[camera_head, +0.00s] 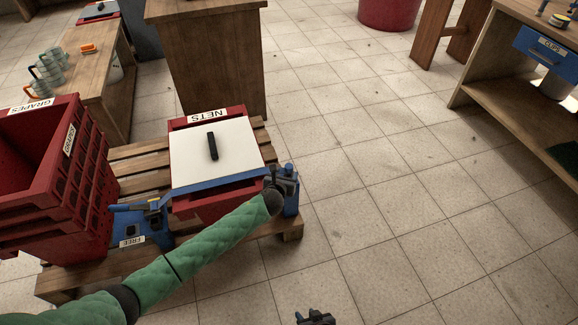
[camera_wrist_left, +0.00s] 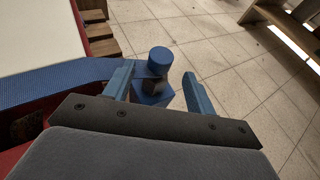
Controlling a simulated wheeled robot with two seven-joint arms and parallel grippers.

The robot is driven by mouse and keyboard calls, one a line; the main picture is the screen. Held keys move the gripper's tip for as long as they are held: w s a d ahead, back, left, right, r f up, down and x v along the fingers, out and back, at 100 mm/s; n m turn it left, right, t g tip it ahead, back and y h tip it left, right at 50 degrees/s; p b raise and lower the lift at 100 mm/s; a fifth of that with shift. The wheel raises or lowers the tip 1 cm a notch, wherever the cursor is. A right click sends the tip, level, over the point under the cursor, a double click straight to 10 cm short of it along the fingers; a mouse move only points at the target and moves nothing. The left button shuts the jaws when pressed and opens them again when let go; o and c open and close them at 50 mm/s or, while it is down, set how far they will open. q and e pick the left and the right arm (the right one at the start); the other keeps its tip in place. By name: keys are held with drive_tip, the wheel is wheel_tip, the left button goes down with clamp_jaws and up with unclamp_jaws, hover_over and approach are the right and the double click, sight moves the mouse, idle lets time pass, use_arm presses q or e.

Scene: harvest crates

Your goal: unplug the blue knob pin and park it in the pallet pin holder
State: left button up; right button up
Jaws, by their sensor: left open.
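The blue knob pin (camera_wrist_left: 160,62) stands upright in the left wrist view, its round head above a blue block at the end of a blue strap (camera_head: 215,184). My left gripper (camera_head: 286,174) is at the blue post (camera_head: 291,200) on the pallet's right side. Its two fingers (camera_wrist_left: 158,88) are open on either side of the knob pin, with gaps showing. In the head view the gripper hides the knob. A blue holder (camera_head: 150,228) labelled FREE sits on the pallet's front left. My right gripper (camera_head: 315,317) barely shows at the bottom edge; its jaws are unclear.
The strap crosses a red NETS crate (camera_head: 230,197) with a white, black-handled lid (camera_head: 190,150). Stacked red GRAPES crates (camera_head: 75,190) stand left on the wooden pallet (camera_head: 290,228). My left forearm passes in front of the pallet. Tiled floor to the right is clear.

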sight(288, 167)
use_arm(q)
drive_tip(key=shift+b+x, duration=0.4)
drive_tip(key=shift+x, duration=3.2)
drive_tip(key=shift+r, duration=0.15)
drive_tip(key=c, duration=1.1)
drive_tip(key=shift+w+r, duration=0.1)
drive_tip(key=shift+r, duration=0.45)
wheel_tip(288, 167, up, 3)
drive_tip(key=shift+a+f+p, duration=0.1)
drive_tip(key=shift+p, duration=0.3)
drive_tip(key=s+d+r, duration=0.2)
drive_tip(key=d, duration=0.1)
drive_tip(key=s+d+r, duration=0.2)
drive_tip(key=s, duration=0.1)
drive_tip(key=s+d+r, duration=0.3)
drive_tip(key=shift+d+r+p, duration=0.1)
drive_tip(key=shift+d+p, duration=0.25)
drive_tip(key=shift+p, duration=0.05)
drive_tip(key=shift+r, duration=0.1)
